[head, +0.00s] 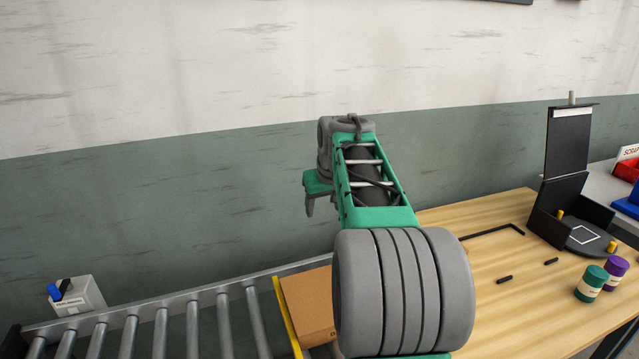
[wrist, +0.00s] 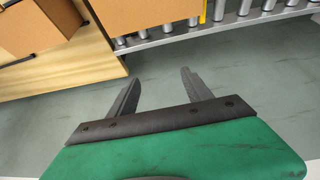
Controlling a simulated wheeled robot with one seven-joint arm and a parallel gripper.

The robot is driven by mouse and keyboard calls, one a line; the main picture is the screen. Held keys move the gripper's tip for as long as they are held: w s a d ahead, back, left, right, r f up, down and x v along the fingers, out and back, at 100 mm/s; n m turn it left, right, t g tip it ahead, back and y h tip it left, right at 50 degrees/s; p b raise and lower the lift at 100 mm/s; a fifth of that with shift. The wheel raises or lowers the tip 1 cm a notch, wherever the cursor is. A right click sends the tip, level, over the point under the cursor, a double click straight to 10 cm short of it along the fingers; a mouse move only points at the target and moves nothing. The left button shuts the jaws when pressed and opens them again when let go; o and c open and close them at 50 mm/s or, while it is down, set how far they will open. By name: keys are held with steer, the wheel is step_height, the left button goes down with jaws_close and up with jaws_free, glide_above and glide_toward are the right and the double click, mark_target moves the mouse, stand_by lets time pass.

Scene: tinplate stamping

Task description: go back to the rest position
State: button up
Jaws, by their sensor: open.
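My gripper (head: 313,203) is at the end of my green and grey arm, raised in front of the grey-green wall in the head view. Only part of it shows there, as my arm covers the rest. In the wrist view my gripper (wrist: 160,76) has its two dark fingers spread apart. The fingers touch nothing.
A roller conveyor (head: 160,328) runs along the lower left. A cardboard box (head: 308,300) stands by a yellow strip (head: 287,318), partly behind my arm. The wooden table (head: 480,217) holds a black hinged fixture (head: 568,140), a green can (head: 591,283) and a purple can (head: 616,272).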

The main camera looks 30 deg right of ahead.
steer(key=shift+w+d+f, duration=0.1)
steer(key=shift+w+f, duration=0.15)
steer(key=shift+w, duration=0.25)
